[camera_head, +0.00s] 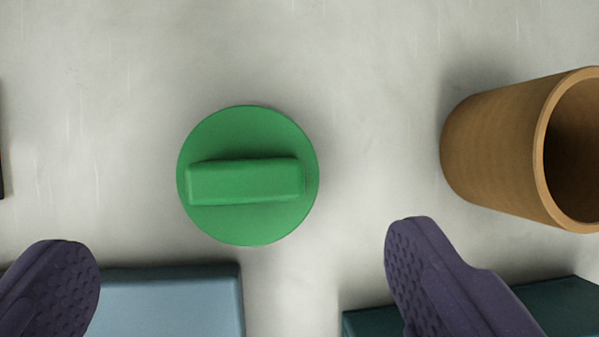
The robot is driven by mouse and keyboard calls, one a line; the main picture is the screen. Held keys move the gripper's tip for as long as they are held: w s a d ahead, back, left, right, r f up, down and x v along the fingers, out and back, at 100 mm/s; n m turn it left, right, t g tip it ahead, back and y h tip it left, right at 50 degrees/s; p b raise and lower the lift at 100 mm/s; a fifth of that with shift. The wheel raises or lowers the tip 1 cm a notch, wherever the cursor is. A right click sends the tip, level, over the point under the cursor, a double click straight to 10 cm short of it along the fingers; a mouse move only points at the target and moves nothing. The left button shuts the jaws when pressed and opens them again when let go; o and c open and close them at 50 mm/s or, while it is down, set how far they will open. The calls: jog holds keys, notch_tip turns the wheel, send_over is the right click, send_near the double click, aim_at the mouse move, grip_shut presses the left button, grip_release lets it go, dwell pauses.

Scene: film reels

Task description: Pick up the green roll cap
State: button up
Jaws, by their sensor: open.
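The green roll cap (247,222) lies on the pale surface, left of centre in the head camera view. It is a flat round disc with a raised bar handle (245,182) across its middle, running left to right. My gripper (240,262) is open, with its two dark purple fingers wide apart at the lower left and lower right. In the picture the cap lies above and between the fingertips. Nothing is between the fingers, and they appear apart from the cap. The cap is in full view.
A brown hollow cup-like container (495,150) is at the right, its opening facing right. A light blue block (175,302) is at the bottom left, partly behind the left finger. A dark teal block (565,305) is at the bottom right. The pale surface (350,60) above the cap is clear.

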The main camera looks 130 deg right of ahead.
aim_at(244, 187)
jog(key=b+x, duration=0.1)
jog(key=x, duration=0.1)
jog(key=b+x, duration=0.1)
jog(key=x, duration=0.2)
jog(key=b+x, duration=0.1)
jog(key=x, duration=0.2)
jog(key=shift+s+a+f, duration=0.1)
jog(key=shift+s+f, duration=0.2)
jog(key=shift+f, duration=0.05)
jog(key=shift+w+f, duration=0.2)
jog(key=shift+f, duration=0.05)
jog(key=shift+r, duration=0.1)
jog(key=c, duration=0.8)
